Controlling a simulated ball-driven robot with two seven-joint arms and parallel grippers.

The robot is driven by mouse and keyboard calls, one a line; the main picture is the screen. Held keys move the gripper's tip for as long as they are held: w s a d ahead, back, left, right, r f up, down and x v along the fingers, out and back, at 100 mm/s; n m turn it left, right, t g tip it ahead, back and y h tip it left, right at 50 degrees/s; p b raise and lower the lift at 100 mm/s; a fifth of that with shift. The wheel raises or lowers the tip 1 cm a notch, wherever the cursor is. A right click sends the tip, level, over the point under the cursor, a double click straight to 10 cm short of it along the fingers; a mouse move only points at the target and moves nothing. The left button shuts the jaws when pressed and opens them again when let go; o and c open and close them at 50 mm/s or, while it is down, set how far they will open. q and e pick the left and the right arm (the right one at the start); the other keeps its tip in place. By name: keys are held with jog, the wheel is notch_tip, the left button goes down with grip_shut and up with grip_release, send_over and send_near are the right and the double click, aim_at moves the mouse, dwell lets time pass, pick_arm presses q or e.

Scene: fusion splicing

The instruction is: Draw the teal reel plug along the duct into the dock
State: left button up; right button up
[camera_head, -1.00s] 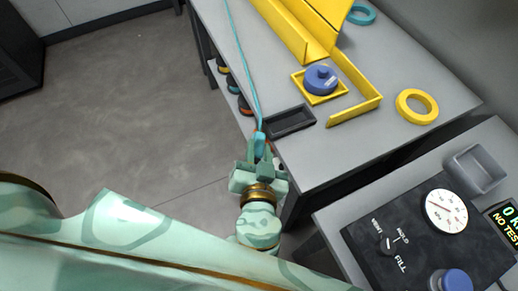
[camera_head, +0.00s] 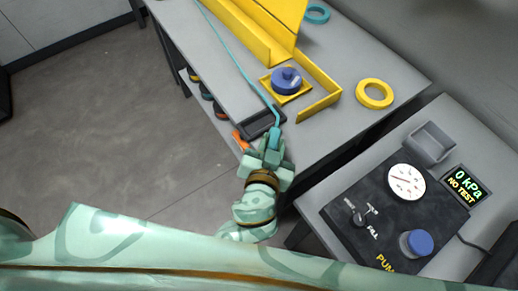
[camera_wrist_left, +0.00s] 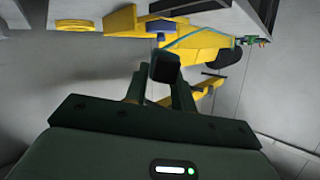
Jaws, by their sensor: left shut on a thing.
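The teal plug (camera_head: 275,131) is at the end of a thin teal line (camera_head: 238,68), which runs from the table's far left edge. My left gripper (camera_head: 271,145) is shut on the plug, by the near edge of the table. The plug overlaps the right end of a small black tray (camera_head: 250,128) in the head view; I cannot tell whether they touch. In the left wrist view a dark block (camera_wrist_left: 165,67) shows between my fingertips. A yellow channel (camera_head: 262,38), seemingly the duct, lies at the back. I cannot clearly identify the dock. My right gripper is out of view.
A blue knob (camera_head: 287,78) sits on a yellow square plate beside a yellow angled rail (camera_head: 322,100). A yellow ring (camera_head: 374,93) and a teal ring (camera_head: 317,12) lie on the table. A pump panel (camera_head: 375,215) stands at right. Open floor is left.

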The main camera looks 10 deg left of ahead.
pick_arm(q)
jog(key=w+d+r+m+g+h+p, duration=0.3)
jog(key=w+d+r+m+h+p, duration=0.3)
jog(key=w+r+h+p, duration=0.3)
jog(key=w+d+h+p, duration=0.1)
jog(key=w+p, duration=0.2)
jog(key=p, duration=0.2)
jog(key=shift+w+d+r+g+p, duration=0.15)
jog(key=shift+d+r+g+p, duration=0.15)
jog(key=shift+r+g, duration=0.1)
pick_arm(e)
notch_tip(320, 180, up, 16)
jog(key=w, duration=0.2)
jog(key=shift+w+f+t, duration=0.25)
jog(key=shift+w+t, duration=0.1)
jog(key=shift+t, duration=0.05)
